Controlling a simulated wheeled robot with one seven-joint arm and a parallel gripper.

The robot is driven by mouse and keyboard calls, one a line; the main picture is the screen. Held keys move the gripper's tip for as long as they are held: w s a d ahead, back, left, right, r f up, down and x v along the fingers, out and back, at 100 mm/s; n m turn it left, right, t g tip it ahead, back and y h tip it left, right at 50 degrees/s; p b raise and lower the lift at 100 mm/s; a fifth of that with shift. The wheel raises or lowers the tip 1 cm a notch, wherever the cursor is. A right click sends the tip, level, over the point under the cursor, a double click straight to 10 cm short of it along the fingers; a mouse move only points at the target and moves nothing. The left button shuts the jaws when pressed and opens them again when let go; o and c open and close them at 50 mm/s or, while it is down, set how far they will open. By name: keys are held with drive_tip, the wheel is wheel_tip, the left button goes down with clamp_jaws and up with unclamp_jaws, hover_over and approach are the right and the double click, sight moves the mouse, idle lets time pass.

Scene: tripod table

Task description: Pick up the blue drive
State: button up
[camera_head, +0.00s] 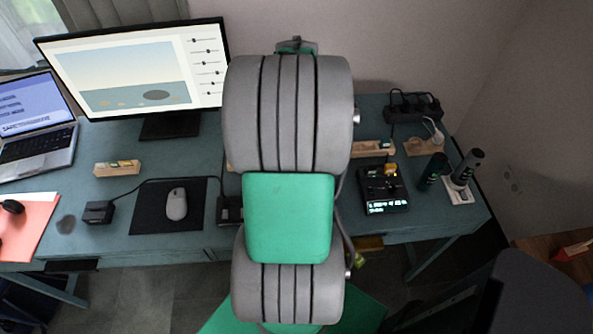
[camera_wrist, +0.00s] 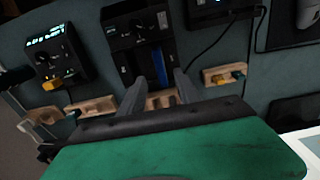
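In the wrist view, a blue strip (camera_wrist: 158,60) shows on a black device (camera_wrist: 139,32), in line with the gap between my fingers. I cannot tell whether this strip is the blue drive or part of the device. My gripper (camera_wrist: 160,80) is open, with its two grey fingers apart and nothing seen held between them. A small wooden holder (camera_wrist: 161,100) shows partly between the fingers, and its contents are unclear. In the head view, my arm hides this middle part of the table and the gripper.
On the teal table (camera_head: 325,225) stand a display device (camera_head: 383,190) with a yellow piece (camera_head: 391,169), wooden holders (camera_head: 372,149), (camera_head: 117,168), a power strip (camera_head: 413,106), dark cylinders (camera_head: 467,167), a mouse (camera_head: 177,204) and a monitor (camera_head: 140,75). A laptop (camera_head: 35,125) is at left.

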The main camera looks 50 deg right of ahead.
wheel_tip(320, 180, down, 7)
drive_tip(key=shift+a+r+p, duration=0.1)
drive_tip(key=shift+a+p, duration=0.05)
drive_tip(key=shift+p, duration=0.45)
clamp_jaws()
